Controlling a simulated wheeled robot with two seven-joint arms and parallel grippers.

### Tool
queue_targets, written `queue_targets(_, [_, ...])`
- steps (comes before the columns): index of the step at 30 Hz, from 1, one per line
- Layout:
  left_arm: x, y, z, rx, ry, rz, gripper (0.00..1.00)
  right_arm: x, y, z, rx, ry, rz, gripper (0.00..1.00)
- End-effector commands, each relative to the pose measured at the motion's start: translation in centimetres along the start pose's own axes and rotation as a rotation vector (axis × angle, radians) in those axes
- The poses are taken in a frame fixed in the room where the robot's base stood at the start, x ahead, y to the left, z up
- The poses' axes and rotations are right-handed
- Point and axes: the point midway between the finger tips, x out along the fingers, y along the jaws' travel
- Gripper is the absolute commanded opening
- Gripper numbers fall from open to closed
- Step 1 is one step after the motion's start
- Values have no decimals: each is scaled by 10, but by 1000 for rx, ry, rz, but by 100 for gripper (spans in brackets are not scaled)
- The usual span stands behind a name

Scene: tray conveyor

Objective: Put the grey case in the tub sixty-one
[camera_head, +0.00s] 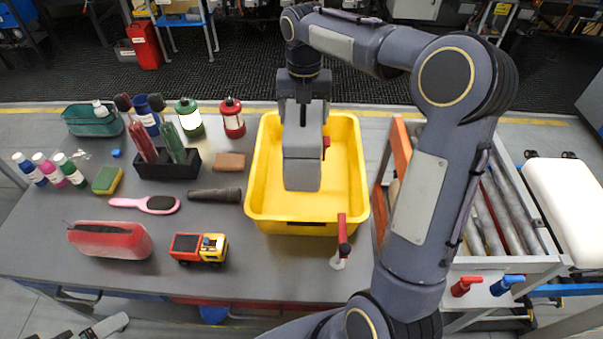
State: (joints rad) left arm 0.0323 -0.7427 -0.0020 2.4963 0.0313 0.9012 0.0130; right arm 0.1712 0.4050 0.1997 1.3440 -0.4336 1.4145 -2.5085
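The yellow tub (258,190) stands on the table right of centre; a small dark label (305,224) on its front is too small to read. My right gripper (303,108) points down over the tub from above. A light grey block, which looks like the grey case (302,168), hangs upright between its fingers, inside the tub's outline. The fingers are partly hidden by the block and the gripper body. I cannot tell whether the case touches the tub floor. My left gripper is not in view.
A red-handled clamp (341,240) stands at the tub's front right. A roller conveyor (490,210) lies to the right. On the left are a toy truck (198,248), a red container (110,240), a pink brush (150,204), a black bin (165,168) and several bottles.

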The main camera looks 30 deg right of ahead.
Motion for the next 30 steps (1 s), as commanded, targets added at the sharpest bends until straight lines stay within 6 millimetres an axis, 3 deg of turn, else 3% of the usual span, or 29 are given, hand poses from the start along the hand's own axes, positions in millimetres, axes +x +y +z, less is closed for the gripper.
queue_targets(21, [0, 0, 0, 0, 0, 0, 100, 103, -1, -1, 0, 6, -3, 6])
queue_targets(30, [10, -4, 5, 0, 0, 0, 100, 130, -1, -1, 1, 3, -2, 6])
